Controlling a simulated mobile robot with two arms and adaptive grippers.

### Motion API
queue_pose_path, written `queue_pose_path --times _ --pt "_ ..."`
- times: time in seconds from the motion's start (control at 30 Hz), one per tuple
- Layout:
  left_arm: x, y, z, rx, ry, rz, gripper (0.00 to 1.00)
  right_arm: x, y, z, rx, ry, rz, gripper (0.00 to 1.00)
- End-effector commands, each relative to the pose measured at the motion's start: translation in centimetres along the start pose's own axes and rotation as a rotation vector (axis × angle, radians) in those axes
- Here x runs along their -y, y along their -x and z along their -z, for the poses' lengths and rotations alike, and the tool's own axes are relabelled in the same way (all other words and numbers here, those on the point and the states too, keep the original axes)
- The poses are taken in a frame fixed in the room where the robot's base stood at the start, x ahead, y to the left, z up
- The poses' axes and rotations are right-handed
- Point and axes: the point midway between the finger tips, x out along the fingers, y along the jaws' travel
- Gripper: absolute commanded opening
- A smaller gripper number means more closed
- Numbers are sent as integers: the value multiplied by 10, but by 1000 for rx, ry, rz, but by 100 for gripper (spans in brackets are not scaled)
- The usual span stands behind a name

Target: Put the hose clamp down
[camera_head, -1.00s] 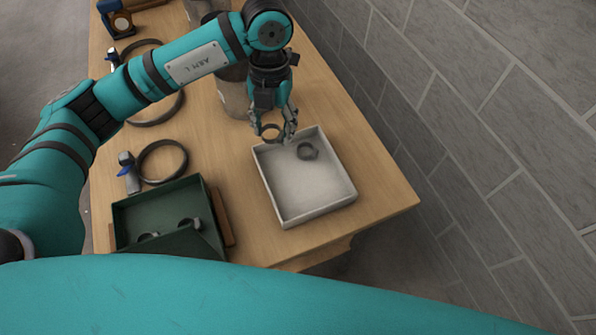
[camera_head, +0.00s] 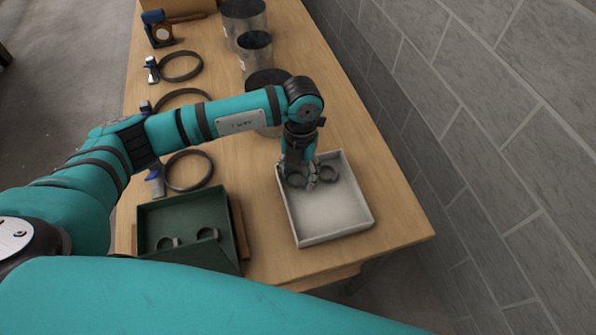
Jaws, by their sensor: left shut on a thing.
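My left gripper (camera_head: 301,183) reaches down into the far left part of the white tray (camera_head: 337,227). It is shut on a small dark hose clamp (camera_head: 296,180), held low inside the tray; I cannot tell whether the clamp touches the tray floor. A second small dark clamp (camera_head: 329,174) lies in the tray just to the right of the gripper. The near part of the tray is bare. My right gripper is not in view.
A green tray (camera_head: 187,217) with small clamps stands at the near left. Large ring clamps (camera_head: 189,171) lie along the table's left side. Metal duct pieces (camera_head: 255,50) stand farther back. A grey block wall (camera_head: 450,130) runs along the right.

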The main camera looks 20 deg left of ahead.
Motion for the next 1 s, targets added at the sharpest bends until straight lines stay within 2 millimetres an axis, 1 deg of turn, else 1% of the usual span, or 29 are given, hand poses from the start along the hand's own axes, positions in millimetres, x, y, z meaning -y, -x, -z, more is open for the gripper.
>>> queue_pose_path --times 0.07,0.1,0.17,0.4,0.5,0.57,0.67,0.9,1.0 --pt "0 -4 0 0 0 0 26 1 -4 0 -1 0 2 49" --pt "0 -2 0 0 0 0 51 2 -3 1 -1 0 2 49" --pt "0 -2 0 0 0 0 57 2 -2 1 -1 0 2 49" --pt "0 -1 0 0 0 0 57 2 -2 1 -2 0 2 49" --pt "0 4 0 1 0 0 57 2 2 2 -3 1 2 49" --pt "0 8 -1 5 0 1 57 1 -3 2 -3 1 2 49" --pt "0 25 -2 7 0 1 57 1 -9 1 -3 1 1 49" --pt "0 78 -2 7 -1 0 57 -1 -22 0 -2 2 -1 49" --pt "0 96 -1 5 -1 1 57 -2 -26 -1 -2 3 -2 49"
